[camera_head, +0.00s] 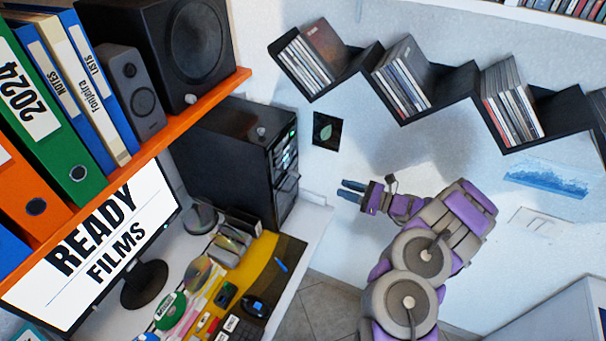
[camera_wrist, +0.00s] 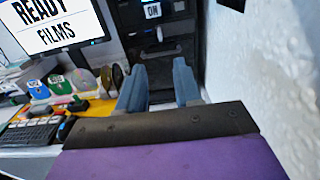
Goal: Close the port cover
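A black computer tower (camera_head: 225,160) stands on the white desk, its front facing right in the head view. A dark flap-like panel (camera_head: 288,186) juts out low on that front; it may be the port cover, but I cannot tell for sure. My gripper (camera_head: 345,190) is to the right of the tower front, apart from it, with blue fingers pointing left. In the wrist view my gripper (camera_wrist: 158,75) has its fingers apart with nothing between them. The tower front (camera_wrist: 160,43) shows beyond the fingertips, with an "ON" label (camera_wrist: 152,11); the fingers hide its lower part.
A monitor (camera_head: 95,245), discs and a keyboard crowd the desk left of the tower. An orange shelf (camera_head: 190,120) with speakers and binders overhangs it. A white wall runs close along my gripper's right in the wrist view. Black disc shelves (camera_head: 430,90) hang above my arm.

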